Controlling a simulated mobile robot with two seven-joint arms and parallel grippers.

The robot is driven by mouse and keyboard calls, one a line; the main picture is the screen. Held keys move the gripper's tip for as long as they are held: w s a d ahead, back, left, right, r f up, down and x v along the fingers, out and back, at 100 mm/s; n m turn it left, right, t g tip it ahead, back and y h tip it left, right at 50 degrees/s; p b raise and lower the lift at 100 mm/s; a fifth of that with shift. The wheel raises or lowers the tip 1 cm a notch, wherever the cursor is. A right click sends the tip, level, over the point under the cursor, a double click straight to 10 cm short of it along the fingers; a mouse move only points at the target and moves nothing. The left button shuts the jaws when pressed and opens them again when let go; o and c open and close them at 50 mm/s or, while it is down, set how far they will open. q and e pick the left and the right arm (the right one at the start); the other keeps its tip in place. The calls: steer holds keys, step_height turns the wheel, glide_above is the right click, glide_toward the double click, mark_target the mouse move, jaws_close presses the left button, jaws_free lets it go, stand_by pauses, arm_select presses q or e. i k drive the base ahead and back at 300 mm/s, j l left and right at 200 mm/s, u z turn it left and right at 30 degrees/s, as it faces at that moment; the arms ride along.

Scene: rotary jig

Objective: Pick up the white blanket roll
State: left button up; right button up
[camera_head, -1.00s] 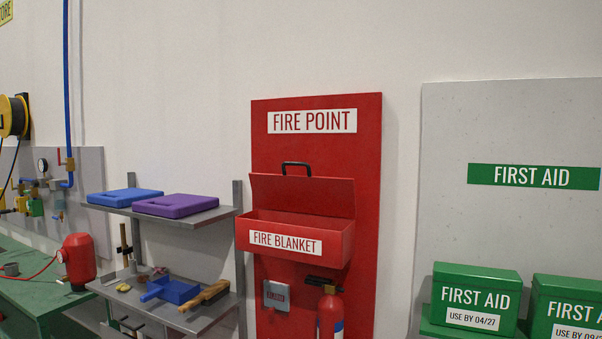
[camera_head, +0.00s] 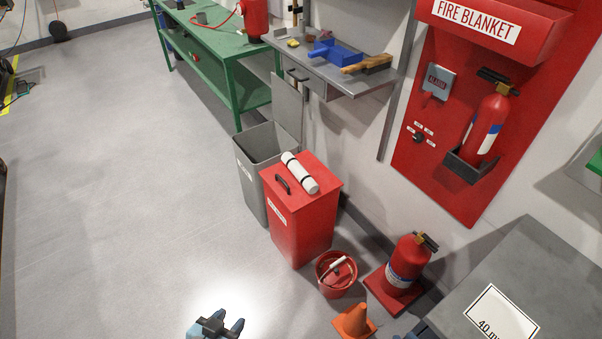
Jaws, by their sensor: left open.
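The white blanket roll (camera_head: 300,172) lies on top of a red lidded bin (camera_head: 301,222). It has dark bands around it and lies slanted, beside the bin's black handle. My left gripper (camera_head: 229,327) is at the bottom edge of the head view, well below the roll in the picture and apart from it. Its fingers are open and empty. A small dark piece at the bottom edge near the grey box may be part of my right arm, but the right gripper itself cannot be made out.
A grey open bin (camera_head: 252,160) stands against the red bin. A red bucket (camera_head: 336,275), an orange cone (camera_head: 354,322) and a floor extinguisher (camera_head: 407,266) stand to its right. A grey box (camera_head: 490,270) is at the lower right. The floor on the left (camera_head: 110,200) is clear.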

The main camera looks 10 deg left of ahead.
mark_target(304, 177)
steer(key=i+j+u, duration=0.25)
steer(key=i+u, duration=0.15)
steer(key=i, duration=0.35)
steer(key=i+u, duration=0.35)
steer(key=i, duration=0.45)
